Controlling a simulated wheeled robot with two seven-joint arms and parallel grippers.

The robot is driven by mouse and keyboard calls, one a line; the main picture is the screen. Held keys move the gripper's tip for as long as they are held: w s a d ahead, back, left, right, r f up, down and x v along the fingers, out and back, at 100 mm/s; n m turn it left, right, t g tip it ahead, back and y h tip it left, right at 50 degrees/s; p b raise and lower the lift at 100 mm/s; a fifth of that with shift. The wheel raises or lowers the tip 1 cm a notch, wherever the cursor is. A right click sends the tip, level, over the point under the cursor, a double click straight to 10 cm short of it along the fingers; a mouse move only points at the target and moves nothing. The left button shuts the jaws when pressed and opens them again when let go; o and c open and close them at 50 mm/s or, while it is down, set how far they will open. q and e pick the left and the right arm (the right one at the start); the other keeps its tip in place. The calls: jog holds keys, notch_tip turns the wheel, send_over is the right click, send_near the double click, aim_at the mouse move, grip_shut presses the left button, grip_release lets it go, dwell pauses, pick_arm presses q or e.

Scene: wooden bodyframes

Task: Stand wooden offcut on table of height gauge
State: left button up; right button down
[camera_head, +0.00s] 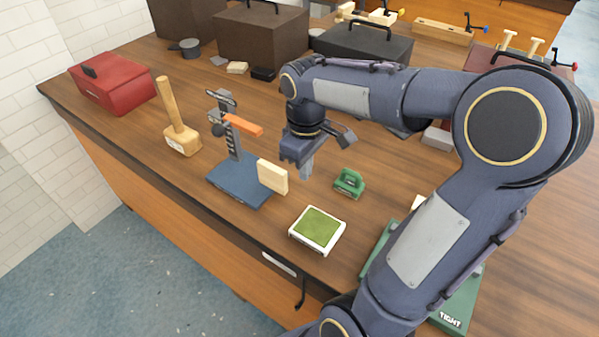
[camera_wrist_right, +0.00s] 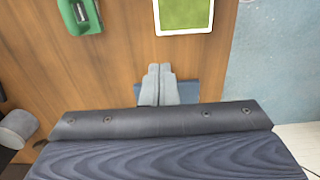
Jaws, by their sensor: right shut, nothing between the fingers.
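The wooden offcut (camera_head: 272,177), a pale block, stands on edge at the right side of the height gauge's blue table (camera_head: 236,184). Its lower end overlaps the table's edge in the picture; I cannot tell how much of it rests there. The height gauge (camera_head: 233,130) has a dark upright column and an orange arm. My right gripper (camera_head: 306,170) is just right of the offcut, pointing down, shut and empty. In the right wrist view the shut fingers (camera_wrist_right: 158,85) cover part of the blue table (camera_wrist_right: 188,91), and the offcut is not visible. My left gripper is not in view.
A white tray with a green pad (camera_head: 317,229) lies in front, and a green tool (camera_head: 349,182) lies to the right. A wooden mallet (camera_head: 179,125) stands left of the gauge. A red box (camera_head: 112,83) and dark cases (camera_head: 262,35) stand farther back.

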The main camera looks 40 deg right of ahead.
aim_at(281, 181)
notch_tip(281, 181, down, 9)
jog(key=shift+s+r, duration=0.1)
jog(key=w, duration=0.2)
jog(key=shift+w+a+r+p, duration=0.15)
jog(key=shift+w+a+p, duration=0.15)
jog(key=shift+a+p, duration=0.1)
jog(key=shift+w+a, duration=0.2)
jog(key=shift+w, duration=0.5)
jog(key=shift+w, duration=0.1)
jog(key=shift+w+a, duration=0.25)
jog(key=shift+w, duration=0.4)
jog(key=shift+w+a, duration=0.2)
jog(key=shift+w, duration=0.45)
jog(key=shift+s, duration=0.15)
